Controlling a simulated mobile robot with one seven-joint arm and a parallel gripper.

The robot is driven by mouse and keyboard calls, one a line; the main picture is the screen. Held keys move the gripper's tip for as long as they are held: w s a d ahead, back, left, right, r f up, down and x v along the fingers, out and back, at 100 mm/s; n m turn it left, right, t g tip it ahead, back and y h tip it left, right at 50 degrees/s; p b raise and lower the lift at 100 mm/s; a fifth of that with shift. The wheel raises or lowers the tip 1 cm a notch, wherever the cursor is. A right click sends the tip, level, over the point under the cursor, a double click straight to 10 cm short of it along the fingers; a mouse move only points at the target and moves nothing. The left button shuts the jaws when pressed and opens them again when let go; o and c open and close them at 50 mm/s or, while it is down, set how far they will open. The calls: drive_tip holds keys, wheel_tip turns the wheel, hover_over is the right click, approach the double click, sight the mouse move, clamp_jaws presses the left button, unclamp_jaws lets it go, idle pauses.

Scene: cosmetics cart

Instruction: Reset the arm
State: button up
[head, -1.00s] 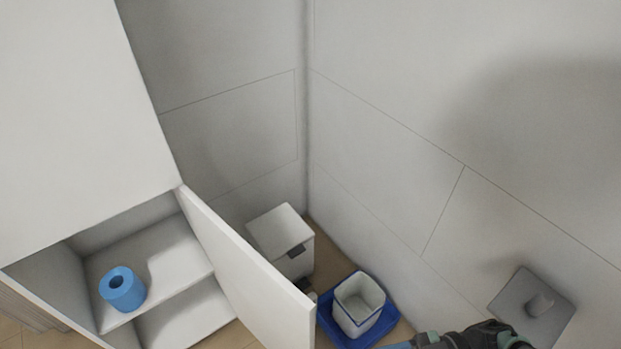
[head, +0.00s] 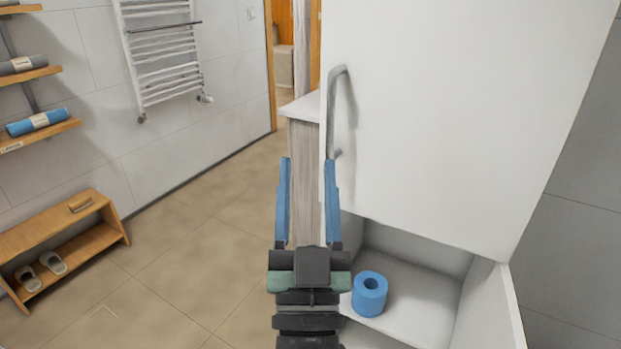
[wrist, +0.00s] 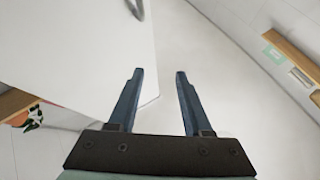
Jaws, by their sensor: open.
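My gripper (head: 307,165) is open and empty, with its two blue fingers spread apart and pointing up the picture in the head view. It is in front of the left edge of the white cabinet and near the cabinet's metal handle (head: 335,115). In the wrist view, my gripper (wrist: 159,75) also shows nothing between its fingers, with the white cabinet panel (wrist: 85,50) at the left. Whether the fingers touch the cabinet cannot be told.
A blue roll (head: 369,293) stands on the open lower cabinet shelf (head: 415,290). The lower door (head: 490,310) stands open at the right. A wooden shoe bench (head: 60,240) with slippers is at the left, and a towel rail (head: 160,50) hangs behind. The tiled floor between is clear.

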drive_tip(key=s+r+n+t+b, duration=0.1)
drive_tip(key=s+r, duration=0.5)
drive_tip(key=r, duration=0.4)
drive_tip(key=s+r+n+t+b, duration=0.15)
drive_tip(key=s+r, duration=0.35)
drive_tip(key=r, duration=0.6)
wheel_tip(320, 180, up, 24)
drive_tip(key=p, duration=2.4)
drive_tip(key=shift+s+a+f+m, duration=0.15)
drive_tip(key=shift+s+a+m, duration=0.05)
drive_tip(key=shift+a+m, duration=0.2)
